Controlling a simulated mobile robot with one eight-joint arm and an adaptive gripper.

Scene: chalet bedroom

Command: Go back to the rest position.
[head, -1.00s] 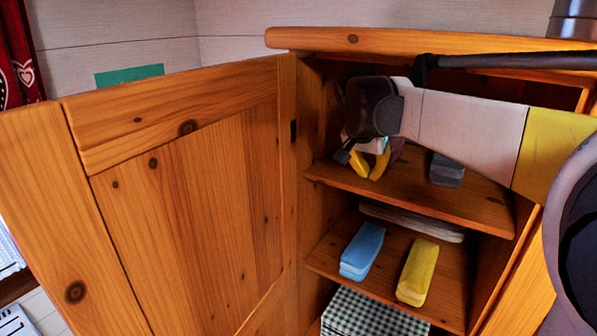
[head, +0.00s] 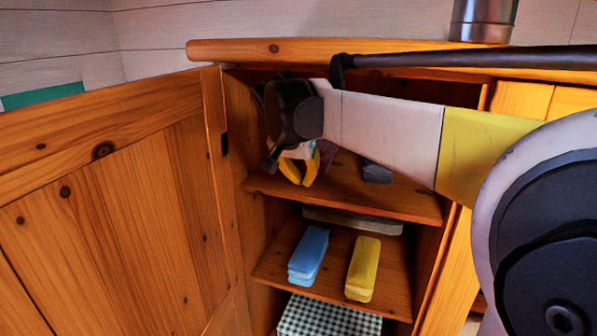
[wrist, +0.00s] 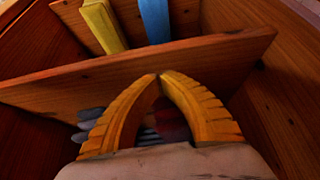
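My gripper (head: 304,182) has yellow ribbed fingers and is at the upper shelf (head: 405,204) inside the open wooden cabinet. In the wrist view its fingertips (wrist: 160,77) come together, with nothing seen held between them. A dark red item (wrist: 172,122) and grey items (wrist: 92,114) show behind and between the fingers. In the head view a purple item (head: 328,156) is partly hidden behind the gripper. A dark grey folded item (head: 377,172) lies on the same shelf to the right.
The open cabinet door (head: 110,190) stands to the left. A blue item (head: 308,254) and a yellow item (head: 362,268) lie on the lower shelf (head: 400,290), with a grey flat stack (head: 352,221) behind. A checkered box (head: 328,317) is below. A metal cylinder (head: 482,20) stands on top.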

